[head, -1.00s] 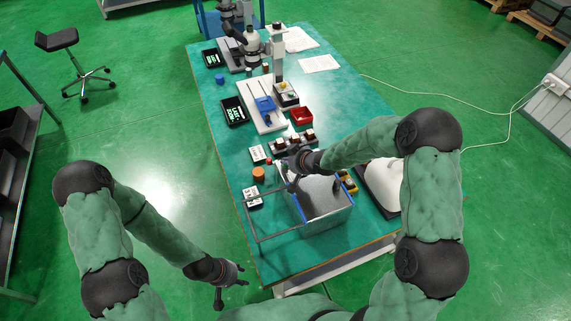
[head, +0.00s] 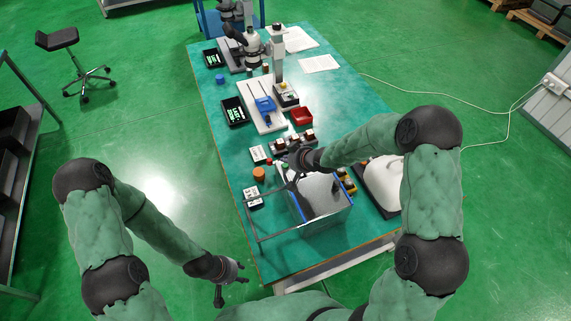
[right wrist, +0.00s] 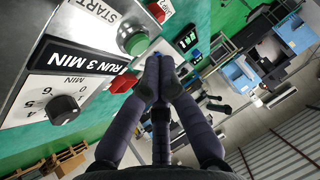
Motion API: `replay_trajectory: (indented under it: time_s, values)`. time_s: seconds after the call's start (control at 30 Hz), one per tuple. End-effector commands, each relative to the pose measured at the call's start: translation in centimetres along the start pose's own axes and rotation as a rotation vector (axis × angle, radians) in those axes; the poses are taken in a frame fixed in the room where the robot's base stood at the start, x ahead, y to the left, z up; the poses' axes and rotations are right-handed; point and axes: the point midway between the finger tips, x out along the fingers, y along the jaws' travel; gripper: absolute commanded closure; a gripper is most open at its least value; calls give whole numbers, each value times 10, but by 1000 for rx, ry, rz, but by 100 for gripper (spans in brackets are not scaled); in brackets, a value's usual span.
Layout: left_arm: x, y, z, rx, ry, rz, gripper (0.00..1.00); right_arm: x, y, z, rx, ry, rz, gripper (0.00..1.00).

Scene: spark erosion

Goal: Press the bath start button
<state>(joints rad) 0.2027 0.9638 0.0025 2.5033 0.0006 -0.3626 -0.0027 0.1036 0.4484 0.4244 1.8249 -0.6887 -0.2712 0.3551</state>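The bath start button is a green round button (right wrist: 133,40) beside the word START on a light grey panel (right wrist: 100,20) in the right wrist view. In the head view my right gripper (head: 291,176) is over the back of the clear-walled bath (head: 325,226). My left gripper (head: 232,288) is open and empty, off the table's near left corner.
The panel also carries a black knob (right wrist: 64,109) and a RUN 3 MIN label (right wrist: 78,60). A red tray (head: 301,116) stands further back.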

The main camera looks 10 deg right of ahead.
Motion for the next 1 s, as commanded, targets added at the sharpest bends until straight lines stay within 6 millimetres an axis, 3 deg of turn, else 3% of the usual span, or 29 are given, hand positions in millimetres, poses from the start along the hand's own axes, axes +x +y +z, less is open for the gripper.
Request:
replay_trajectory:
  time_s: [0.6,1.0]
  values:
    - [-45,16,2,0,0,0,60,-35,-14,-33,-1,1,0,100]
    - [-44,16,2,0,0,0,60,-34,-14,-33,0,0,0,100]
